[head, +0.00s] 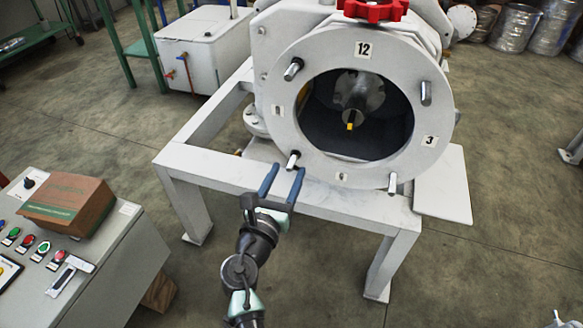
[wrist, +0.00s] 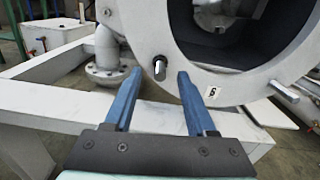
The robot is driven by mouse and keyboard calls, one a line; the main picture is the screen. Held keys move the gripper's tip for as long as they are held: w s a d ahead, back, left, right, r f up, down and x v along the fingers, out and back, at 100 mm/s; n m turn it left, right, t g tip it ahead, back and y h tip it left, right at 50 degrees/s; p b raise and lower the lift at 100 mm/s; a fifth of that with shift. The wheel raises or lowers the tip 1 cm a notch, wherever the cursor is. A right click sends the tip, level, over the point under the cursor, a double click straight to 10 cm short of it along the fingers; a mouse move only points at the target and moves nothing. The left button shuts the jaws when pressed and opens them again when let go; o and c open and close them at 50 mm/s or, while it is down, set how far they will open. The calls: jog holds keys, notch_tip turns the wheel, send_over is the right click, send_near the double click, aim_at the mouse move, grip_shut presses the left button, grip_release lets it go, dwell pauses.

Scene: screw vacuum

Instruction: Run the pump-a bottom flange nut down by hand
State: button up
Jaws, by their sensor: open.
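The pump's white round flange (head: 330,165) faces me, with number plates around its ring and a dark bore. Metal studs stick out of the ring: upper left (head: 293,69), upper right (head: 426,93), lower left (head: 293,159) and lower right (head: 392,183). I cannot make out a separate nut on any of them. My gripper (head: 285,172) is open and empty, its blue fingers pointing at the flange just below the lower-left stud. In the wrist view this stud (wrist: 160,66) shows between the fingertips, apart from both, and the "6" plate (wrist: 212,92) lies to its right.
A white steel frame (head: 190,158) carries the pump, its front beam close under my gripper. A control panel (head: 90,255) with a brown box (head: 68,205) stands at left. A pipe flange (wrist: 106,75) sits left of the fingers. A red handwheel (head: 373,10) tops the pump.

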jog(key=shift+b+x, duration=0.5)
jog(key=shift+x, duration=1.35)
jog(key=shift+c, duration=0.2)
grip_shut()
